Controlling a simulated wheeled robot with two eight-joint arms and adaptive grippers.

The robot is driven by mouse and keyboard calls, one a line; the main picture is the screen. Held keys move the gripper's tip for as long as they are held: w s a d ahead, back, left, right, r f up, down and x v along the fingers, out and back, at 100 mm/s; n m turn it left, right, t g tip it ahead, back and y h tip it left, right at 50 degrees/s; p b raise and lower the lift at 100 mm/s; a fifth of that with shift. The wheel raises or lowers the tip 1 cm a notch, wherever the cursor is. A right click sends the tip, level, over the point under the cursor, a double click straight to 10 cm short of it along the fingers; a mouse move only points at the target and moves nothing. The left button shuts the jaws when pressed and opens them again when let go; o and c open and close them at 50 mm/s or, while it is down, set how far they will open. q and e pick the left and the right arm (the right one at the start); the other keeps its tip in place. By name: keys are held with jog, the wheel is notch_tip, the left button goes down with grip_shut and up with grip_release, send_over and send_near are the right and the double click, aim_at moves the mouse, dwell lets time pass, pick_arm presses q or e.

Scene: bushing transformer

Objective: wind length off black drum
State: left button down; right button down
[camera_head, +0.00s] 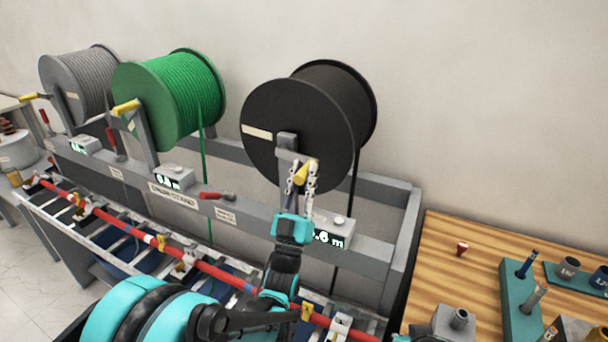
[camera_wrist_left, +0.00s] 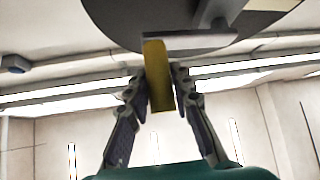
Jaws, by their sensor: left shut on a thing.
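The black drum (camera_head: 285,125) stands on the cable stand at the right of the head view, with a dark strand hanging down its right side. Its crank has a yellow handle (camera_head: 301,174), low on the drum's front face. My left gripper (camera_head: 303,168) is shut on this handle. In the left wrist view the yellow handle (camera_wrist_left: 158,75) stands between the two fingers, below the drum's dark disc (camera_wrist_left: 180,18). The length display (camera_head: 330,238) under the drum is partly hidden by my gripper; ".6 m" shows. My right gripper is not in view.
A green drum (camera_head: 175,98) and a grey drum (camera_head: 82,82) stand to the left, each with a yellow handle. A red lever (camera_head: 218,196) lies on the stand's front rail. A wooden table (camera_head: 455,275) with holders and tools is at right.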

pick_arm(q)
notch_tip(320, 180, down, 2)
jog(key=shift+a+f+b, duration=0.1)
jog(key=shift+a+b, duration=0.05)
jog(key=shift+b, duration=0.65)
jog(key=c, duration=1.3)
grip_release()
jog(key=shift+w+a, duration=0.1)
jog(key=v, duration=0.7)
